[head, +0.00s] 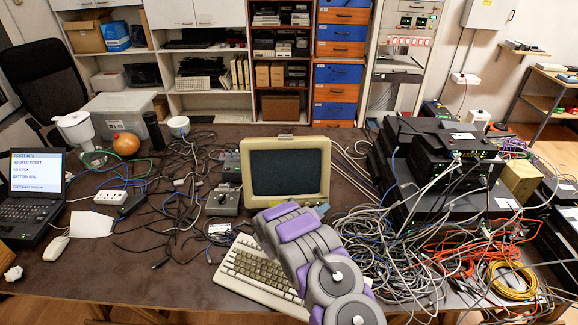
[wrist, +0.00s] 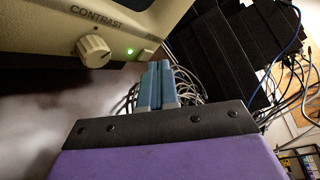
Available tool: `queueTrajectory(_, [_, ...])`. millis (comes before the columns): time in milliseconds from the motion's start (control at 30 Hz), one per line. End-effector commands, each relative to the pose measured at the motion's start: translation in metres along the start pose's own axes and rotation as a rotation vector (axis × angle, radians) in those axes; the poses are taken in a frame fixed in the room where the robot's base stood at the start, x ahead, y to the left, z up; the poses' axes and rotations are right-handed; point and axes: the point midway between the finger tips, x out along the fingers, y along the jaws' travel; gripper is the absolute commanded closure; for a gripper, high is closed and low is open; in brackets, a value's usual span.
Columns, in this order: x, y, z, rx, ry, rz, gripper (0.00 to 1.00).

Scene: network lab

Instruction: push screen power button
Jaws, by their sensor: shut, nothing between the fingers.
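The beige CRT screen (head: 325,170) stands on the desk, with a dark, blank display. In the wrist view its lower front edge (wrist: 60,40) shows a knob (wrist: 95,50) under the word CONTRAST and a lit green light (wrist: 130,51). Right of the light is a faint marking that I cannot read. I cannot make out the power button; my fingers may cover it. My gripper (wrist: 159,84) has its two blue-grey fingers together and empty, just below and right of the light. In the head view my gripper (head: 322,210) is at the screen's lower right corner; contact cannot be told.
A beige keyboard (head: 255,272) lies in front of the screen, beside my arm. Tangled cables (head: 385,245) and stacked black network boxes (head: 450,165) crowd the right. A grey switch box (head: 222,202) and more cables lie left. A laptop (head: 38,190) stands far left.

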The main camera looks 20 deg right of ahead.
Motion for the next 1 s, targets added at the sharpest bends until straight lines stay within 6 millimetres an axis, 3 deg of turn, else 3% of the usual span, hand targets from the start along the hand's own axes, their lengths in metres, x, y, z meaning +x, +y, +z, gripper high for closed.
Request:
queueTrajectory(467, [-0.006, -0.004, -0.004, -0.001, -0.002, 0.001, 1.0])
queueTrajectory(1000, [-0.04, -0.028, -0.028, -0.003, -0.001, 0.002, 1.0])
